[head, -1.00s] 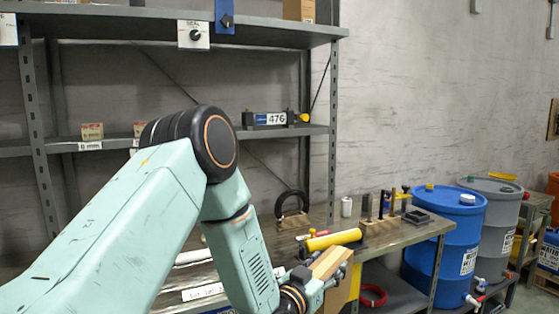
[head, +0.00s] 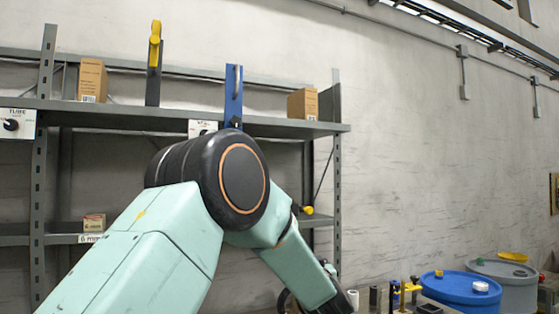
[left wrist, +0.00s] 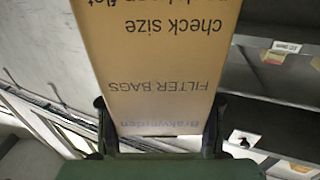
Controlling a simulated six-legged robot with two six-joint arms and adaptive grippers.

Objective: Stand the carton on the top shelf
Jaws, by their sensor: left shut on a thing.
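The carton (left wrist: 158,60) is brown cardboard with dark print, upside down in the left wrist view, reading "FILTER BAGS". My left gripper (left wrist: 160,118) is shut on it, with a dark finger at each side. In the head view the left arm crosses the lower middle; its wrist drops out at the bottom edge, so gripper and carton are hidden there. The top shelf (head: 100,112) runs across the left and middle, above the arm. My right gripper is in neither view.
On the top shelf stand a brown box (head: 92,80) at left, another box (head: 303,104) at the right end, a dark post with yellow top (head: 154,62) and a blue upright (head: 233,98). Clear gaps lie between them. Blue (head: 468,290) and grey drums stand lower right.

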